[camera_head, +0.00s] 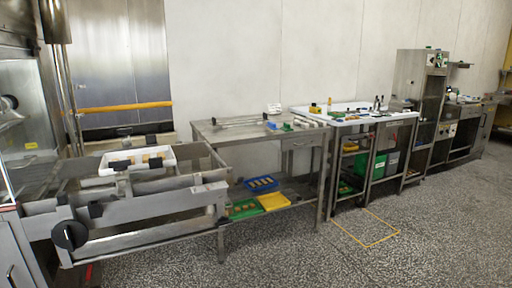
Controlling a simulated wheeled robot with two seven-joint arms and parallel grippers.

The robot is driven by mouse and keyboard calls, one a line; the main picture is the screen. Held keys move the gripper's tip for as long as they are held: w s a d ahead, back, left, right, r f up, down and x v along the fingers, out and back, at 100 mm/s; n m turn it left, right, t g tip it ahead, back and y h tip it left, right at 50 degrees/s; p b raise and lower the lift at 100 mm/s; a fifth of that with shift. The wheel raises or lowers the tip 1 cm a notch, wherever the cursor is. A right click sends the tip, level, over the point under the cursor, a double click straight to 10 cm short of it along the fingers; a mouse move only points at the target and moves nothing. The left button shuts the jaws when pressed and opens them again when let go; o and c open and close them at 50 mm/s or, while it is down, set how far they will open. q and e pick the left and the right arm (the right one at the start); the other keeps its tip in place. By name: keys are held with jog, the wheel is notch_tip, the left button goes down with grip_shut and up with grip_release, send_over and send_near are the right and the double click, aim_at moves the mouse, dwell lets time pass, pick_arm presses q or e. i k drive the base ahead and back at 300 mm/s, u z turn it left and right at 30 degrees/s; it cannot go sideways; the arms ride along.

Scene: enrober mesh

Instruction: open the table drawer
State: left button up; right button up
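A steel table (222,131) stands in the middle of the head view against the pale wall. A drawer (303,142) with a small handle on its front sits under the right part of its top. The drawer front looks flush with the table frame, so it appears closed. Neither of my grippers is in view, so I cannot tell where they are relative to the drawer.
A steel machine frame with a black handwheel (70,234) and a white tray (138,160) stands at the left. A blue bin (262,184) and yellow tray (273,202) lie on the lower shelf. A white-topped table (345,112) stands right. Speckled floor (290,258) in front is clear.

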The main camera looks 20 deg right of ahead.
aim_at(310, 140)
jog(key=z, duration=0.75)
jog(key=i, duration=0.95)
jog(key=z, duration=1.25)
jog(key=i, duration=1.9)
jog(key=u, duration=0.9)
jog(key=i, duration=1.25)
jog(key=u, duration=1.05)
